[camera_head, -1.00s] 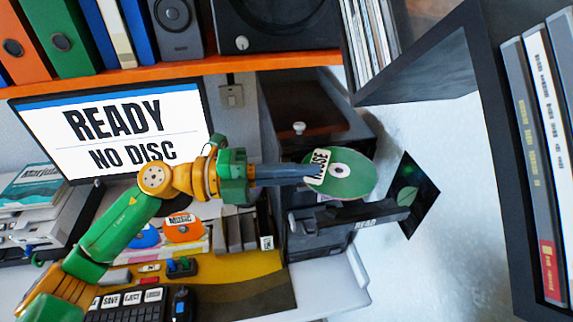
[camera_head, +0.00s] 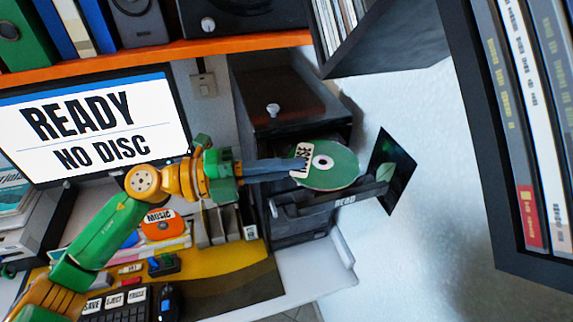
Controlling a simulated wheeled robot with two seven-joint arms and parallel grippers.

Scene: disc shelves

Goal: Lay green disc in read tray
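The green disc (camera_head: 338,174) has a white centre ring and a pale label with dark letters, partly covered by my fingers. My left gripper (camera_head: 304,164) is shut on the disc's left edge. It holds the disc roughly flat, over or just behind the open read tray (camera_head: 372,191). The dark tray sticks out of a black drive tower and bears the word READ on its front. The disc hides much of the tray, and I cannot tell whether they touch. My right gripper is not in view.
A monitor (camera_head: 88,125) reads READY, NO DISC. An orange disc case (camera_head: 160,228), several grey slots and a keyboard (camera_head: 115,303) lie on the desk at left. A dark shelf frame (camera_head: 487,120) with upright cases stands at right.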

